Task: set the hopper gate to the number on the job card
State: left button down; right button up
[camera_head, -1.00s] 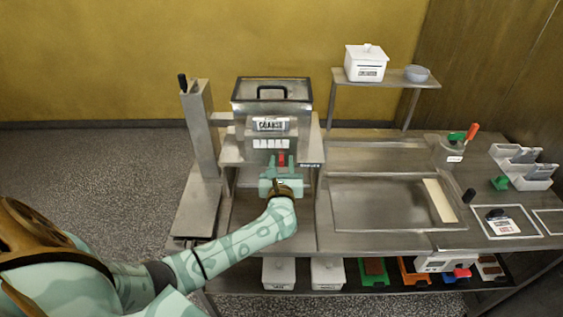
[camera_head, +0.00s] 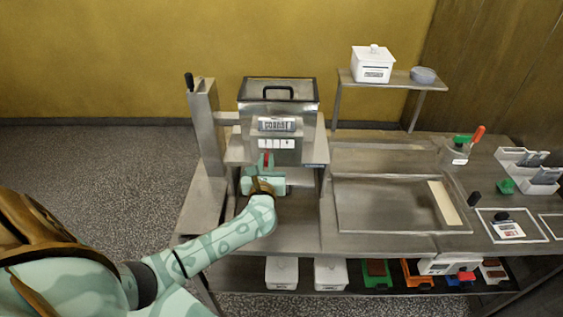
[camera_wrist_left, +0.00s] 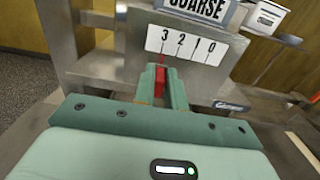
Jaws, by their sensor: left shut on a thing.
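The hopper (camera_head: 278,90) is a steel box with a dark-rimmed lid and handle. Below it, a white scale (camera_wrist_left: 196,45) reads 3, 2, 1, 0 from left to right; it also shows in the head view (camera_head: 276,143). My left gripper (camera_wrist_left: 162,84) is shut on the red gate lever (camera_wrist_left: 160,80), in front of the hopper. The lever's thin red pointer stands under the 3. The fingers hide part of the lever. A card (camera_head: 507,230) lies on the right of the bench, perhaps the job card; its print is too small to read. My right gripper is not in view.
A COARSE sign (camera_wrist_left: 197,8) sits above the scale. A steel column (camera_head: 205,125) stands left of the hopper. A shallow steel tray bed (camera_head: 385,205) lies to the right. White lidded tubs (camera_head: 282,271) and coloured bins stand on the lower shelf.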

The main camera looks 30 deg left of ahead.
pick_arm(q)
jog(key=shift+s+a, duration=0.15)
jog(key=shift+a, duration=0.1)
jog(key=c, duration=1.6)
grip_release()
jog(key=shift+a, duration=0.1)
jog(key=shift+o, duration=0.8)
jog(key=shift+s+a, duration=0.1)
jog(key=shift+s, duration=0.05)
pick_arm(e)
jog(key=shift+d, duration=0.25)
pick_arm(q)
jog(key=b+v, duration=0.1)
jog(key=v, duration=1.5)
jog(key=shift+s, duration=0.2)
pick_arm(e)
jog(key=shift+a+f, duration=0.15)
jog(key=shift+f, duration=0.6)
